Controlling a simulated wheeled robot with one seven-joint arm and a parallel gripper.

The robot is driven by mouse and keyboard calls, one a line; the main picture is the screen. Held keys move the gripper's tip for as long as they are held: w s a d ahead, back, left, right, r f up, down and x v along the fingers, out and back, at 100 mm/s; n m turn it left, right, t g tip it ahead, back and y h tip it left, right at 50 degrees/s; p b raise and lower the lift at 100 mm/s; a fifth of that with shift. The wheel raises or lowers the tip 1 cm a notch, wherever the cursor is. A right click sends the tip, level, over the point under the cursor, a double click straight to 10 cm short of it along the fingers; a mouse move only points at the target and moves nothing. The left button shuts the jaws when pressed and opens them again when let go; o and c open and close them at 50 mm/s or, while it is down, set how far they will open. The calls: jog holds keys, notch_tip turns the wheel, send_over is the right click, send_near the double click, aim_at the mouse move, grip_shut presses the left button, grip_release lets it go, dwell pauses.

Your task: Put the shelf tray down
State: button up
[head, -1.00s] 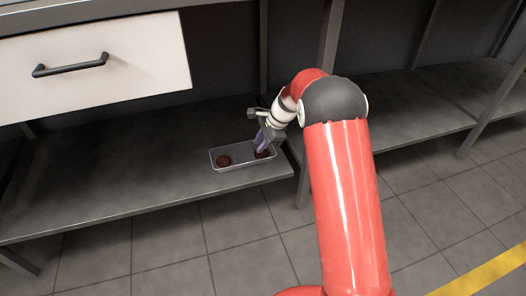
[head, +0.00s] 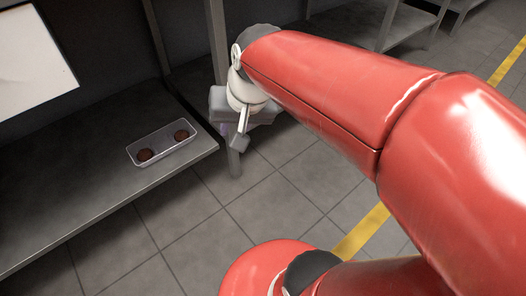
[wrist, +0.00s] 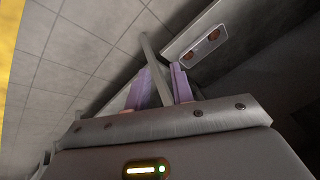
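The shelf tray (head: 163,146), a clear shallow tray, rests flat on the lower grey shelf (head: 80,180), close to its right end and front edge. It holds two dark round biscuits, the nearer-left biscuit (head: 145,155) and the other biscuit (head: 181,135). The tray also shows small at the upper right of the wrist view (wrist: 204,45). My gripper (wrist: 163,70) is apart from the tray, off to its right beyond the shelf end. Its purple fingers stand apart with nothing held between them. In the head view my gripper's fingertips are mostly hidden.
A shelf leg (head: 222,90) stands close to my gripper. A white drawer front (head: 35,60) hangs above the left of the shelf. The tiled floor (head: 180,215) is open in front, with a yellow line (head: 362,230) at the right. The shelf left of the tray is clear.

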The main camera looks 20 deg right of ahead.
jog(key=s+d+f+n+t+h, duration=0.1)
jog(key=s+d+n, duration=0.1)
jog(key=s, duration=0.6)
jog(key=shift+s+d+f+n+h, duration=0.25)
jog(key=shift+s+d+n+h, duration=0.1)
jog(key=shift+n, duration=0.15)
notch_tip(320, 180, up, 6)
jog(key=p, duration=0.6)
jog(key=shift+r, duration=0.25)
dwell(0.7)
